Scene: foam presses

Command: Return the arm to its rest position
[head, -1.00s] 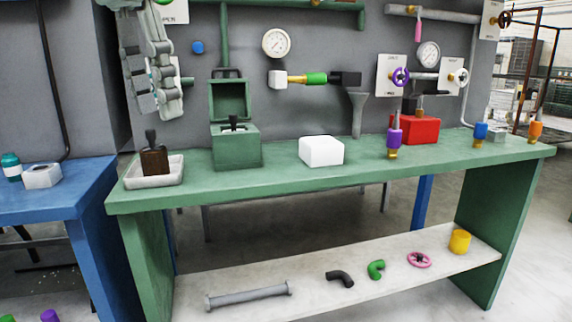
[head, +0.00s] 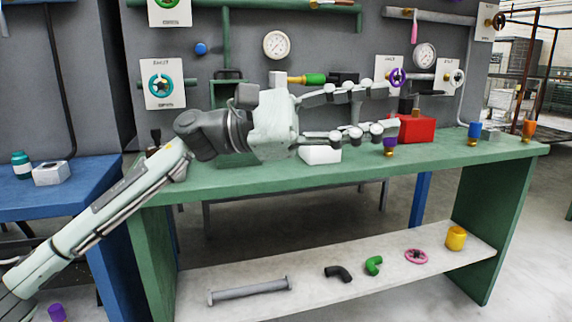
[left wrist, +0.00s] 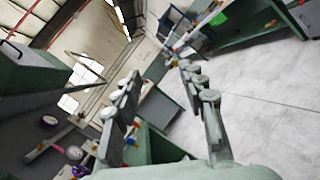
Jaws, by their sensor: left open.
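My left arm (head: 100,210) comes in from the lower left and reaches up over the green workbench (head: 420,165). My left gripper (head: 390,109) points right above the bench top, with its two fingers spread apart and nothing between them. In the left wrist view its fingers (left wrist: 162,72) also stand apart and empty. The gripper and wrist hide most of the green box (head: 238,160) and part of the white block (head: 320,155). My right gripper is not in view.
A red box (head: 418,129), a purple-topped fitting (head: 390,146) and a blue-topped fitting (head: 474,132) stand on the bench. Gauges (head: 277,45) and valves (head: 160,85) are on the wall behind. A blue table (head: 60,205) stands at left. The lower shelf (head: 320,290) holds loose parts.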

